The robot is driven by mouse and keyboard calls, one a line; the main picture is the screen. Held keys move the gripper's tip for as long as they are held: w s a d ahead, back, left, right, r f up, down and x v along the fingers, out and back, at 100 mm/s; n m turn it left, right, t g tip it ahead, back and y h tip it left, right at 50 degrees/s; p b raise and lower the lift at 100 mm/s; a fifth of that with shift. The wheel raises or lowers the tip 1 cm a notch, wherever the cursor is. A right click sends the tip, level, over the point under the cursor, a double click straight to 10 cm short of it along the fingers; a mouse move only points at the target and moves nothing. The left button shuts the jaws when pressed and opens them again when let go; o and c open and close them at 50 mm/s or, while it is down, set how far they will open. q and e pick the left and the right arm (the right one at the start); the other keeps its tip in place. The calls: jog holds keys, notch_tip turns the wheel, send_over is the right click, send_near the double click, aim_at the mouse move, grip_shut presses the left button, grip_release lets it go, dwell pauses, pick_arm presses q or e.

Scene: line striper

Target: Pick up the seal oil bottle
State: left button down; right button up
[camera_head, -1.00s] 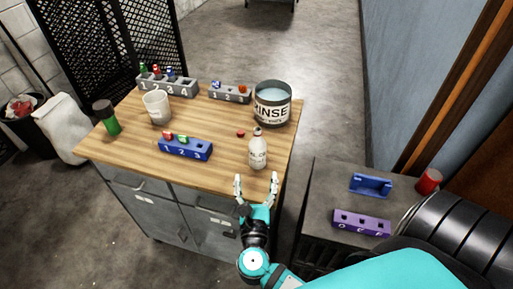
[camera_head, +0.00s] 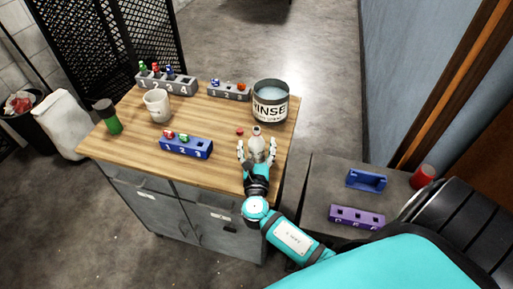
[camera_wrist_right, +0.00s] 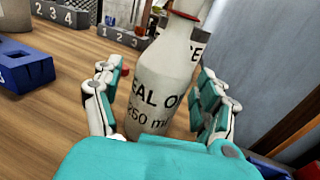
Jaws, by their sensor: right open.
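The seal oil bottle (camera_head: 257,146) is a white bottle standing upright near the right edge of the wooden tabletop. Its label, partly reading "EAL O" and "250 ml", shows in the right wrist view (camera_wrist_right: 155,85). My right gripper (camera_head: 257,152) is open, with one finger on each side of the bottle. In the right wrist view the gripper (camera_wrist_right: 155,100) has a visible gap between the left finger and the bottle; the right finger is closer, and I cannot tell if it touches. My left gripper is not in view.
A lower side table (camera_head: 318,190) holds blue and purple holders.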

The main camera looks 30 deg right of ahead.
jog(key=c, duration=1.3)
jog(key=shift+c, duration=0.6)
jog(key=shift+r, duration=0.15)
